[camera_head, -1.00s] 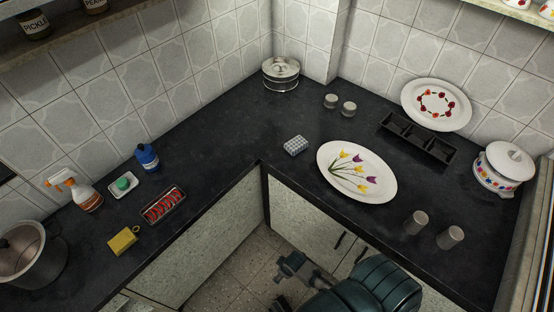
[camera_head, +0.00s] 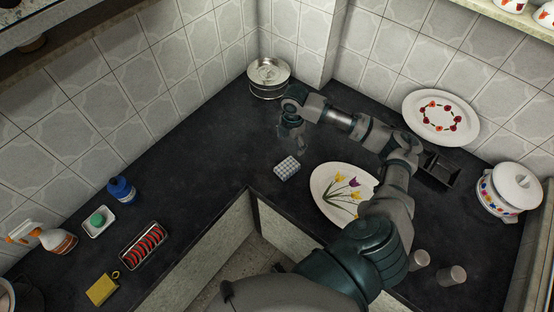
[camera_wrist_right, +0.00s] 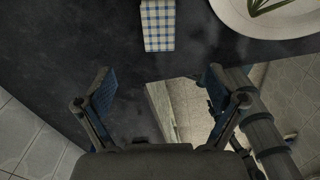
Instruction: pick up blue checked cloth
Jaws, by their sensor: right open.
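The blue checked cloth (camera_head: 287,168) is a small folded block lying on the dark counter near its inner corner. In the right wrist view the cloth (camera_wrist_right: 158,25) is at the top, beyond the fingertips, with blue and yellow lines on white. My right gripper (camera_head: 298,146) is above the counter just behind and above the cloth in the head view. In the right wrist view my right gripper (camera_wrist_right: 157,78) is open, its two fingers wide apart, with nothing between them. It is not touching the cloth. My left gripper is not in view.
A white oval plate with tulips (camera_head: 322,196) lies right of the cloth, partly behind my arm. A steel container (camera_head: 268,80) stands at the back corner. Steel tumblers (camera_head: 452,276) stand front right. The counter left of the cloth is clear.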

